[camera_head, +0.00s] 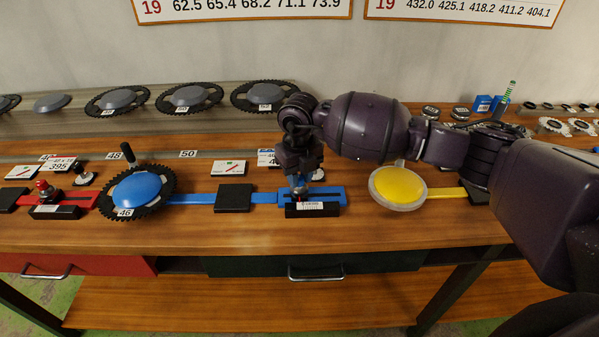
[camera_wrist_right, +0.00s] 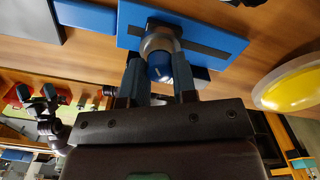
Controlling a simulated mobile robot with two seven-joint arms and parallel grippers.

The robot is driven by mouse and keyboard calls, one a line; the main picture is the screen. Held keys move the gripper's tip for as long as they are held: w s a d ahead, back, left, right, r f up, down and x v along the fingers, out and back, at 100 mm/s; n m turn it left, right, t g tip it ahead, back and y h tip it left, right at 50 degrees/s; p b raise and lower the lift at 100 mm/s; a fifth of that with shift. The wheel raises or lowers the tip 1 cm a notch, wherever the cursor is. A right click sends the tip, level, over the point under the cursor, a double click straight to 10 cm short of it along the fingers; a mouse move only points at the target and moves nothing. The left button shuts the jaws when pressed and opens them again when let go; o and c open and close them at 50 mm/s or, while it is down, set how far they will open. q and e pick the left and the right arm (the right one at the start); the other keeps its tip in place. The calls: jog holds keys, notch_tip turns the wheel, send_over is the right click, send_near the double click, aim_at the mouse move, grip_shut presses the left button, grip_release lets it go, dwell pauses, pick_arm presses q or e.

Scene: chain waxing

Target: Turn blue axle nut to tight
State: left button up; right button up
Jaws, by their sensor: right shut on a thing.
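The blue axle nut (camera_wrist_right: 160,70) sits on a grey round boss on a blue slotted plate, seen in the right wrist view. Its cap is blue with a white mark. My right gripper (camera_wrist_right: 157,61) has one finger on each side of the nut and is shut on it. In the head view my right gripper (camera_head: 300,182) points down over the blue slotted plate (camera_head: 333,194), hiding most of the nut. A black block with a white label (camera_head: 312,210) lies at the plate's front edge.
A blue dome on a toothed chainring (camera_head: 138,190) stands to the left, with a black upright handle. A yellow disc (camera_head: 398,186) stands right of the plate, under my right arm. A red fixture (camera_head: 70,200) is at far left. Several chainrings line the back shelf.

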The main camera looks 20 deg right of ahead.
jog(key=m+p, duration=0.1)
jog(key=m, duration=0.3)
jog(key=shift+r+m, duration=0.15)
jog(key=shift+m, duration=0.15)
jog(key=m+p, duration=0.1)
jog(key=m, duration=0.2)
jog(key=shift+m, duration=0.3)
jog(key=shift+w+m, duration=0.1)
jog(key=shift+m, duration=0.4)
jog(key=o, duration=0.9)
jog(key=shift+o, duration=0.2)
notch_tip(320, 180, up, 11)
jog(key=shift+f+b, duration=0.2)
jog(key=shift+b, duration=0.15)
